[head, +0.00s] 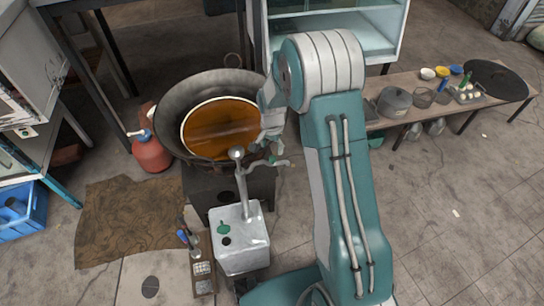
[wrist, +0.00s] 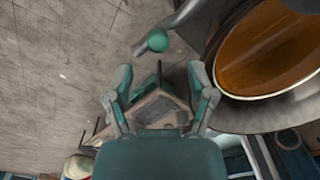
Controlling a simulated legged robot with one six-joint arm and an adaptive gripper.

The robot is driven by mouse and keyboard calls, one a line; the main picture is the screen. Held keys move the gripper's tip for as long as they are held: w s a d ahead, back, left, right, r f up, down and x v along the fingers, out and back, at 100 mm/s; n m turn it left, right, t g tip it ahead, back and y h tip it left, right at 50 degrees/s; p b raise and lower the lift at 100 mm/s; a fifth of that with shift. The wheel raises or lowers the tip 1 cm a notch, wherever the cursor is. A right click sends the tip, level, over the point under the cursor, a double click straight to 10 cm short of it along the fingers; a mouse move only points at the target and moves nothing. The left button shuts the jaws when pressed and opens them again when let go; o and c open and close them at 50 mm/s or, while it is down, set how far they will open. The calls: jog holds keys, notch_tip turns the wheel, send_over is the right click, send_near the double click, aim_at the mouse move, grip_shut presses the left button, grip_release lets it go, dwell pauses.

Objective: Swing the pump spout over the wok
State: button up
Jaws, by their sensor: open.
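The pump is a pale grey box (head: 241,238) with an upright grey pipe. Its grey spout (head: 256,166) reaches right from the pipe, beside the near right rim of the wok rather than over the liquid. A green ball knob (wrist: 157,41) on a grey bar shows in the wrist view. The dark wok (head: 176,100) holds orange-brown liquid and shows at right in the wrist view (wrist: 222,80). My gripper (head: 270,137) is just above the spout, by the wok's right rim. In the wrist view my gripper (wrist: 160,76) is open and empty, with the knob beyond its fingertips.
A red jug (head: 150,155) stands left of the wok. A low wooden bench (head: 390,116) with pots and bowls is at right. A glass-fronted cabinet (head: 388,18) stands behind. A brown mat (head: 125,215) and blue crate (head: 22,215) lie left.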

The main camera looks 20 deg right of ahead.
aim_at(272, 157)
notch_tip(272, 157, down, 6)
jog(key=shift+d+r, duration=0.1)
grip_shut()
